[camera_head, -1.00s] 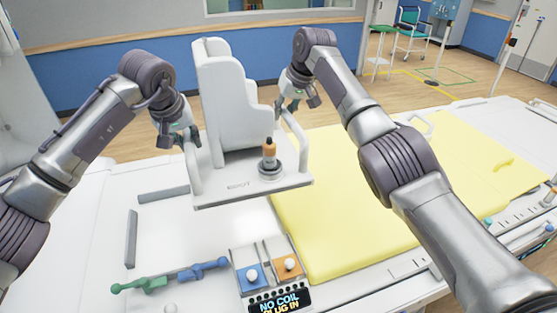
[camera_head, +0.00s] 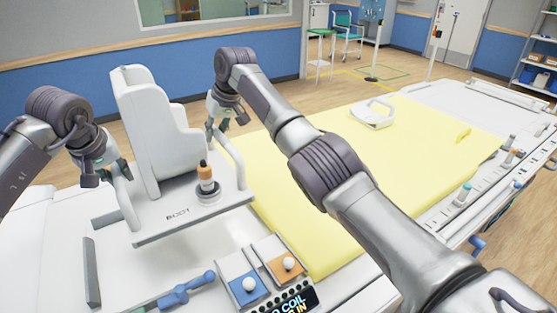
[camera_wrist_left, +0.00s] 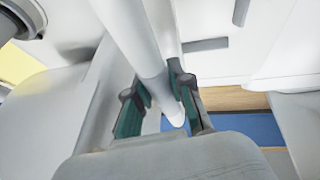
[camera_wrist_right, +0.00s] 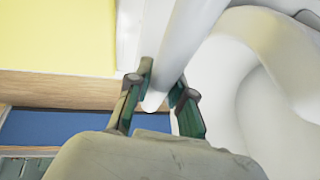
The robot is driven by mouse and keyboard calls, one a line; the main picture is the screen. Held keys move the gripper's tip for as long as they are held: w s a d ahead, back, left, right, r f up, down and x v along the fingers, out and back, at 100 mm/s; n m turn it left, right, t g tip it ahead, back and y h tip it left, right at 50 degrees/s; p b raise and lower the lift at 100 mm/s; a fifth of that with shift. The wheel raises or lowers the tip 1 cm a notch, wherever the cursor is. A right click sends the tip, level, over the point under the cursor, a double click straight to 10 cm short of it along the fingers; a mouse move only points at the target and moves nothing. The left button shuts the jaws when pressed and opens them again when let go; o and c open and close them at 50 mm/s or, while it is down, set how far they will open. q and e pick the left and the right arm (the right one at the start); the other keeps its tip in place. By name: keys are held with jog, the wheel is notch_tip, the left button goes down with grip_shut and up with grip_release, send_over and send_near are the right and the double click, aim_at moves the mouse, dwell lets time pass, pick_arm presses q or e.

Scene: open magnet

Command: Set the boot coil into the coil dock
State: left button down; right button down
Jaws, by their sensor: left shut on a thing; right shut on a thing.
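The boot coil (camera_head: 177,222) is a white L-shaped shell on a flat base marked BOOT, with an orange-tipped plug (camera_head: 205,178) standing on it. It looks upright and held above the white tabletop; the exact gap is unclear. My left gripper (camera_head: 108,176) is shut on its left side handle, shown between the fingers in the left wrist view (camera_wrist_left: 165,95). My right gripper (camera_head: 216,130) is shut on the far-right handle, also between the fingers in the right wrist view (camera_wrist_right: 160,90). Grey strips (camera_head: 92,272) lie on the tabletop, perhaps the coil dock's edges; the base partly hides one.
A control box with a blue pad (camera_head: 240,277), an orange pad (camera_head: 282,262) and a lit display (camera_head: 290,303) stands in front. A blue connector (camera_head: 190,290) lies left of it. A yellow mat (camera_head: 300,185) extends right, with a white handled object (camera_head: 372,115) on it.

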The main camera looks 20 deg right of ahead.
aim_at(180, 185)
pick_arm(q)
jog(key=shift+s+r, duration=0.15)
jog(key=shift+r, duration=0.25)
pick_arm(e)
jog(key=shift+s+r, duration=0.1)
jog(key=shift+r, duration=0.3)
